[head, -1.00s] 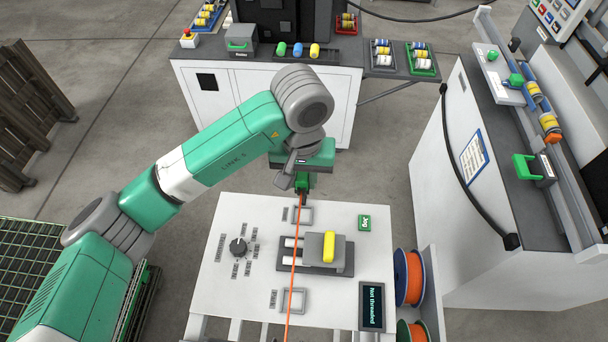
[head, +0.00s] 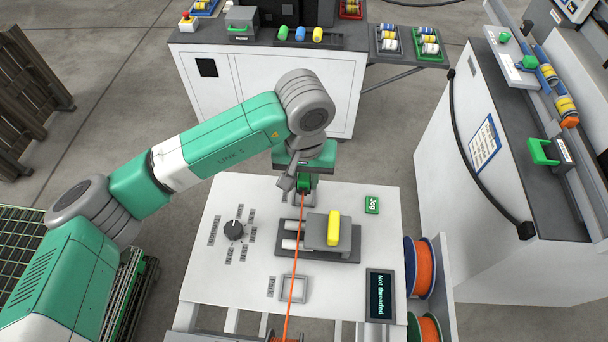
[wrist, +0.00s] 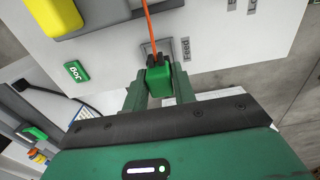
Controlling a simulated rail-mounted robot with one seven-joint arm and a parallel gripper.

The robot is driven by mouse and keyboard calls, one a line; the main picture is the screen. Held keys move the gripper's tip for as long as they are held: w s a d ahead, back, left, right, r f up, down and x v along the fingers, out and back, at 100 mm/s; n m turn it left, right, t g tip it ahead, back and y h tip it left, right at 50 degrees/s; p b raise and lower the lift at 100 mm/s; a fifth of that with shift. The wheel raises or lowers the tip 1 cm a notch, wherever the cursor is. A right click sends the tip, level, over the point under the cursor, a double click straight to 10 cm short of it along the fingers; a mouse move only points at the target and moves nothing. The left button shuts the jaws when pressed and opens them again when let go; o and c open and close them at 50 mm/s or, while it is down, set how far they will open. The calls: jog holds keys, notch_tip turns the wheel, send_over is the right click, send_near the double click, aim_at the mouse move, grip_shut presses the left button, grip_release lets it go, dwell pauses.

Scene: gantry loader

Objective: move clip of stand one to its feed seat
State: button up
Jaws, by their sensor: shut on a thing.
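My gripper (head: 304,184) is shut on a green clip (wrist: 158,80) with a dark front end, from which an orange filament (head: 295,285) runs across the white panel. In the wrist view the clip sits between my two green fingers (wrist: 157,88). The feed seat, a grey square frame (wrist: 147,48) with a "Feed" label beside it, shows just past the clip's dark end. The clip and gripper hide most of this seat in the head view. I cannot tell whether clip and seat touch.
A grey block with a yellow lever (head: 333,226) stands on the panel (head: 205,280). A second square seat (head: 293,288) lies nearer, beside the filament. A knob (head: 233,230), a green Jog button (head: 372,204) and a "Not threaded" display (head: 380,296) surround them. Orange spools (head: 424,268) hang at the right.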

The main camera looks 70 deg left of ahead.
jog(key=shift+f+b, duration=0.35)
jog(key=shift+f, duration=1.45)
jog(key=o, duration=1.1)
jog(key=shift+c, duration=0.2)
notch_tip(320, 180, up, 8)
jog(key=shift+f, duration=0.1)
